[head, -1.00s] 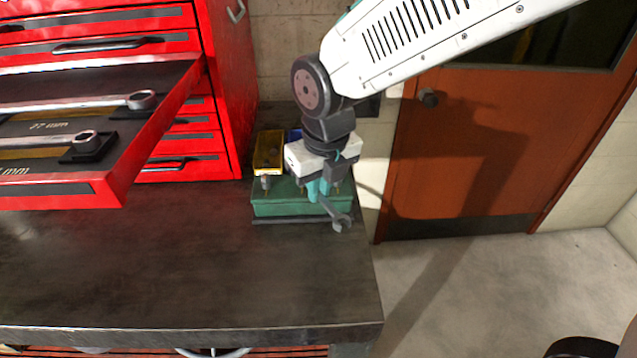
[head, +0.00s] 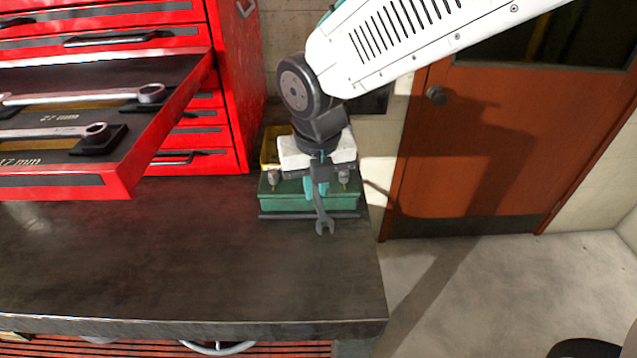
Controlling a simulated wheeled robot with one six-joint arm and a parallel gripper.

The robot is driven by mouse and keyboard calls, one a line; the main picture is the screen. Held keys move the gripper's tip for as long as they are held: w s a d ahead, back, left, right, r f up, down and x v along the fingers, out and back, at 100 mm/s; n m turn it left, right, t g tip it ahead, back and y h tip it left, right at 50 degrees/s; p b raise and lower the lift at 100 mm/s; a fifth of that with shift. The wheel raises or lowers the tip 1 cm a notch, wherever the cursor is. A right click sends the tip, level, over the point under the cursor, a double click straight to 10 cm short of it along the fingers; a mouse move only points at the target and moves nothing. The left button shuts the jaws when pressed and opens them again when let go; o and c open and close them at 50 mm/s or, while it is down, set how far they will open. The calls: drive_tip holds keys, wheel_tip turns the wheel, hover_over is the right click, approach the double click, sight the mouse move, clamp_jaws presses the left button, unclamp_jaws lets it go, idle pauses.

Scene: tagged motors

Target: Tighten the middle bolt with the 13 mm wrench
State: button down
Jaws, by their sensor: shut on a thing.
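My gripper (head: 316,188) is over the front middle of a green motor block (head: 288,202) on the workbench. It is shut on a grey wrench (head: 323,220), whose open-end jaw points down toward the front, past the block's front edge. A bolt (head: 273,178) shows on the block to the left of my gripper, and another bolt (head: 344,176) shows to its right. The middle bolt is hidden behind my gripper, so I cannot tell whether the wrench touches it. The wrench's size mark is not readable.
A red tool chest (head: 232,90) stands at the left with an open drawer (head: 95,180) holding larger wrenches (head: 70,132). A yellow part (head: 270,147) is behind the block. The front of the workbench (head: 180,260) is clear. An orange-brown door (head: 480,150) is at the right.

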drive_tip(key=shift+a+m, duration=0.4)
drive_tip(key=shift+m, duration=0.4)
drive_tip(key=shift+a, duration=0.1)
drive_tip(key=shift+s+a+m+h, duration=0.15)
drive_tip(key=shift+a+m, duration=0.2)
drive_tip(key=shift+m, duration=0.25)
drive_tip(key=shift+w+a+m+h, duration=0.15)
drive_tip(key=shift+a+m, duration=0.15)
drive_tip(key=shift+m, duration=0.3)
drive_tip(key=shift+a+m, duration=0.7)
drive_tip(key=shift+m, duration=0.5)
